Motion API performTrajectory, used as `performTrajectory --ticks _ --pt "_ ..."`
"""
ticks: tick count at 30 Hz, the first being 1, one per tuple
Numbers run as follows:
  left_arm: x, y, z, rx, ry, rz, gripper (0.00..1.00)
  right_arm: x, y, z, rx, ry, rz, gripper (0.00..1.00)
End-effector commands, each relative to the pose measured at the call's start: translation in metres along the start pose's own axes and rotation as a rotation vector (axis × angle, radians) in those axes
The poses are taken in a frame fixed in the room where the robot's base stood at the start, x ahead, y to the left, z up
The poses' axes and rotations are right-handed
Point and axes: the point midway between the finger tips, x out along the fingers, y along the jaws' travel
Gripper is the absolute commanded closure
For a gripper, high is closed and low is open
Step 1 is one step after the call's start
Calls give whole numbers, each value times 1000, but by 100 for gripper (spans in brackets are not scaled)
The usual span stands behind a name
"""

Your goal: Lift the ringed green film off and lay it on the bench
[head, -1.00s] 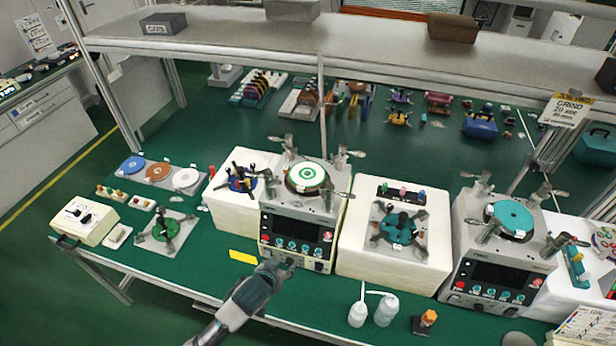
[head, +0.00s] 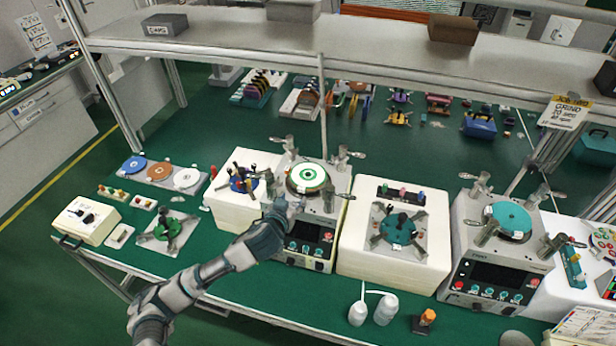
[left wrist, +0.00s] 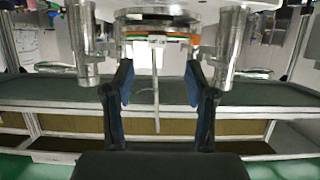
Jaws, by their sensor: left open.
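The green-ringed film (head: 307,176) is a white disc with a green ring. It lies on the round plate on top of the left lapping machine (head: 305,247). My left gripper (head: 289,203) is at the front of that machine, just below and in front of the disc. In the left wrist view its two dark blue fingers (left wrist: 159,84) are open. A thin pale strip (left wrist: 156,90) hangs upright between them, with gaps on both sides. The plate's edge is above the fingers. My right gripper is in neither view.
Upright metal posts (left wrist: 85,45) flank the fingers. Left of the machine is a white block (head: 228,212); right of it is another block (head: 433,264) with a teal fixture. Bare green bench (head: 300,290) lies in front, with white bottles (head: 385,310) to the right.

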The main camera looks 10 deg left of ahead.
Motion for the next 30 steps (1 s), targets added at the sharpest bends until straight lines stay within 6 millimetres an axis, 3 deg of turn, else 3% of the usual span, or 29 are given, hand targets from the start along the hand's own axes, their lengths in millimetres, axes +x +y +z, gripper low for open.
performTrajectory --ticks 8,15,24,26,30 --pt "25 1 -1 1 0 -1 44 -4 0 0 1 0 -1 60" --pt "61 6 -1 1 0 -2 44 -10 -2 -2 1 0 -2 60" --pt "68 6 0 0 1 0 44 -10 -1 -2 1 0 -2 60" --pt "68 6 0 0 1 0 54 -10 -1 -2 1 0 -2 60" --pt "69 6 0 0 0 0 89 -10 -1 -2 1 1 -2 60"
